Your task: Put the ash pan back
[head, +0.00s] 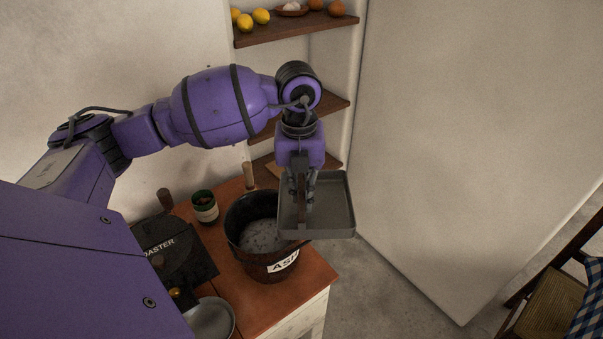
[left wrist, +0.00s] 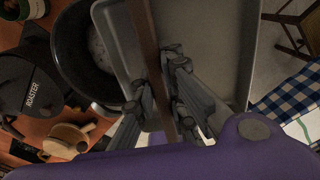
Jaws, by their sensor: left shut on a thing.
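The ash pan (head: 333,205) is a shallow grey metal tray with a dark brown wooden bar across it. My left gripper (head: 302,196) is shut on that bar and holds the pan in the air, to the right of the ash bucket and partly overlapping its rim in the head view. The visible inside of the pan looks bare. In the left wrist view the pan (left wrist: 222,40) fills the upper middle, with the fingers on both sides of the bar (left wrist: 150,50). The dark bucket (head: 268,264), labelled ASH, stands on the wooden counter with grey ash inside. My right gripper is not in view.
The counter (head: 290,300) also bears a dark roaster (head: 180,255), a green-rimmed tin (head: 205,208) and a metal dish (head: 212,318). Wall shelves (head: 300,30) with fruit stand behind my arm. A chair (head: 545,275) with a checked cloth is at right. Floor between is clear.

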